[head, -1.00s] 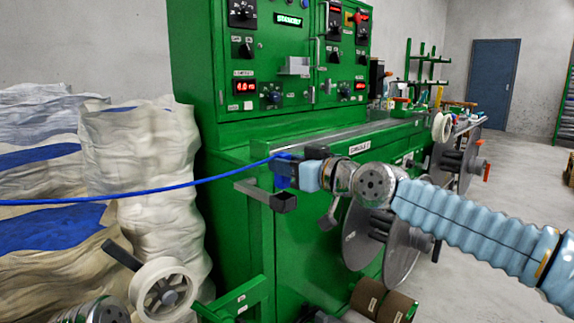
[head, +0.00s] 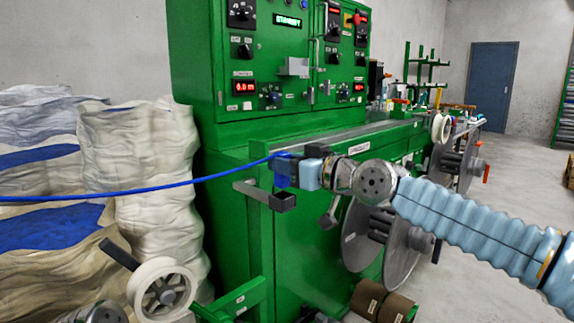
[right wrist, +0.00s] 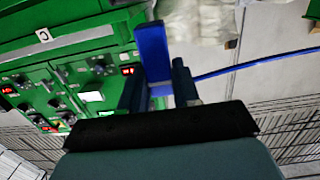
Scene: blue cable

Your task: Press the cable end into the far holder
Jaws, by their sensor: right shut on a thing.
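The blue cable (head: 130,193) comes in from the left edge and rises gently to my right gripper (head: 286,171) at the near corner of the green machine. It also runs off to the right in the right wrist view (right wrist: 260,62). My right gripper (right wrist: 157,88) is shut on the cable end, with a blue block (right wrist: 152,50) standing out between and beyond its fingers. The exact grip is partly hidden. I cannot tell which part is the far holder. A grey bracket (head: 262,194) sticks out from the machine just below the gripper, apart from it. My left gripper is not seen.
The green machine (head: 228,150) with its control panel fills the middle. Large pale sacks (head: 145,180) stand at the left, with a white spool (head: 163,290) before them. Grey reels (head: 357,237) hang on the machine's side below my right arm. Open floor lies at the right.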

